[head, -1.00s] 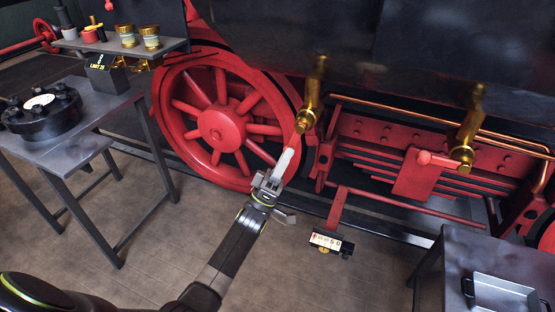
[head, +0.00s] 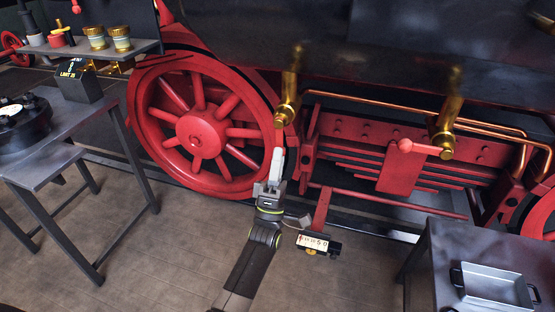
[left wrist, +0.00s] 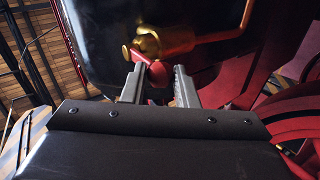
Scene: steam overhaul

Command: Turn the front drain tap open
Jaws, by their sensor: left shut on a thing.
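A brass drain tap (head: 287,112) hangs under the dark boiler side, right of the big red wheel. My left gripper (head: 277,154) is just below it, fingers pointing up, shut on the tap's red handle. In the left wrist view, the red handle (left wrist: 157,73) sits between the two grey fingertips (left wrist: 158,84), with the brass body (left wrist: 150,44) just beyond. In the head view the gripper hides most of this handle. A second brass tap (head: 446,135) hangs farther right, and its red ball-ended lever (head: 415,147) points left. My right gripper is out of view.
The red spoked wheel (head: 198,135) is close on the left of the gripper. A grey table (head: 60,150) stands left, and a table with a metal tray (head: 495,285) stands right. Floor between is clear.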

